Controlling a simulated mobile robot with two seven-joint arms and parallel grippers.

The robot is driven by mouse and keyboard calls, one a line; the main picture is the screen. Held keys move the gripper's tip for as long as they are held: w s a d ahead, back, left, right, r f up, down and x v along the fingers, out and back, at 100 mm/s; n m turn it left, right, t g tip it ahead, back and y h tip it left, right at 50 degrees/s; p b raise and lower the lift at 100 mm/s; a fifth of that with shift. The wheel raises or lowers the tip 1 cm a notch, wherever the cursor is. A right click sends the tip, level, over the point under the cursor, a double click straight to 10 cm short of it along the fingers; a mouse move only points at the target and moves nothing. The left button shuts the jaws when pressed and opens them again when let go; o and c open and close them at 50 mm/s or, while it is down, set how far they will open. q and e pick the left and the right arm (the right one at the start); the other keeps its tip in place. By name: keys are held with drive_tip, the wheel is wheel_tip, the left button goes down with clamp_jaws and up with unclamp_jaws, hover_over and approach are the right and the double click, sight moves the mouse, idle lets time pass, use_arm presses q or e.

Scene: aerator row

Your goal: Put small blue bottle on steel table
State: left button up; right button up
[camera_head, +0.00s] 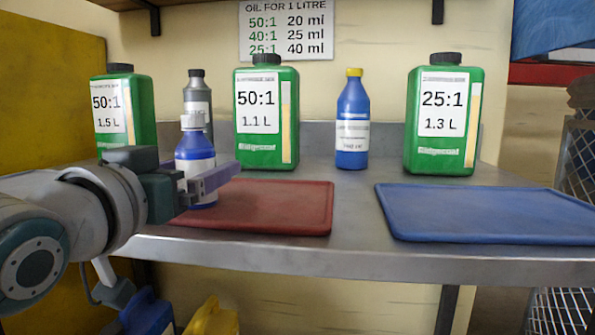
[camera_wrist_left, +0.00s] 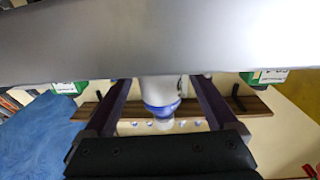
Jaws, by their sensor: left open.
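The small blue bottle (camera_head: 196,160), with a white label and pale cap, stands upright at the left end of the red mat (camera_head: 285,205); my gripper partly hides its lower part, so its exact footing is unclear. My left gripper (camera_head: 208,182) is open at the bottle, with a finger across its front. In the left wrist view the bottle (camera_wrist_left: 160,108) appears upside down between the two spread fingers (camera_wrist_left: 162,90), with gaps on both sides. The steel table (camera_head: 350,258) has bare metal between the mats and along its front edge. My right gripper is not in view.
Another blue bottle (camera_head: 352,125) with a yellow cap stands at the back. Green containers stand at left (camera_head: 140,105), middle (camera_head: 267,160) and right (camera_head: 440,155). A grey bottle (camera_head: 197,95) stands behind the small bottle. A blue mat (camera_head: 490,213) lies at right.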

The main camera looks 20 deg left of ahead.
use_arm(q)
drive_tip(key=shift+w+a, duration=0.1)
drive_tip(key=shift+w, duration=0.15)
drive_tip(key=shift+c, duration=0.4)
drive_tip(key=c, duration=1.4)
drive_tip(key=shift+r, duration=0.1)
